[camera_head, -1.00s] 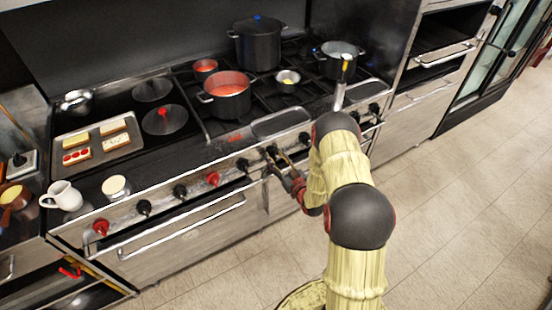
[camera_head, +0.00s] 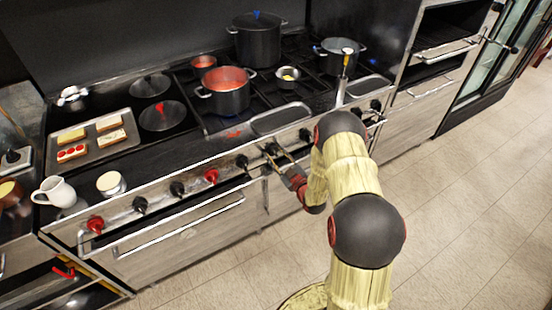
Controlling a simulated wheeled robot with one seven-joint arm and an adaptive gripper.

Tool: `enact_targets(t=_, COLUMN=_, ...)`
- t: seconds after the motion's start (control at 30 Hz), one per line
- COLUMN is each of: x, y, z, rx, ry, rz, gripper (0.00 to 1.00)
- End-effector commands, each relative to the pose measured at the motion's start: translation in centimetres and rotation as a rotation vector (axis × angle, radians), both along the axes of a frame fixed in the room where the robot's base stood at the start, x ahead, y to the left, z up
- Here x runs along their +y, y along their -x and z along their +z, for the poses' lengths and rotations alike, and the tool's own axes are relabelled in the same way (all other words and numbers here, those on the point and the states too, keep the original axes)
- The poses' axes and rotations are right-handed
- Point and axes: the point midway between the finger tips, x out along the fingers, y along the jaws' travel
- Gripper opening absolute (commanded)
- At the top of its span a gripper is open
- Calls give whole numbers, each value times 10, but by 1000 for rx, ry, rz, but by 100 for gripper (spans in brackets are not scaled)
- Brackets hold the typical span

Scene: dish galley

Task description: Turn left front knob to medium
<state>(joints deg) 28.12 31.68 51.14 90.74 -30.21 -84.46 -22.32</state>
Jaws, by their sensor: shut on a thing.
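The stove's front panel (camera_head: 160,190) carries a row of knobs, some black and some red. My gripper (camera_head: 270,152) is at this panel, shut on a dark knob (camera_head: 268,149) right of the middle of the row. The fingers and the wrist hide most of this knob, so its pointer setting cannot be read. A black knob (camera_head: 242,162) is just left of the gripper, and another black knob (camera_head: 305,135) is to its right.
A pot of red sauce (camera_head: 224,91) and other pots stand on the burners. A tray of sandwiches (camera_head: 100,152), a white pitcher (camera_head: 55,191) and a cup (camera_head: 110,183) are at left. An oven handle (camera_head: 180,225) runs below the knobs. The floor in front is clear.

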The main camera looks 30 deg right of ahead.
Motion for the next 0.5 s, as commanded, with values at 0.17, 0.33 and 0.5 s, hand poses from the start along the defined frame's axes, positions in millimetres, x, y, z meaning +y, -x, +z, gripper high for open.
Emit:
enact_targets(t=0.17, x=1, y=0, z=-3, rx=-8, ry=167, rz=2, gripper=12)
enact_targets(t=0.33, x=1, y=0, z=-3, rx=-13, ry=329, rz=2, gripper=12)
enact_targets(t=0.5, x=1, y=0, z=-2, rx=-18, ry=477, rz=2, gripper=12)
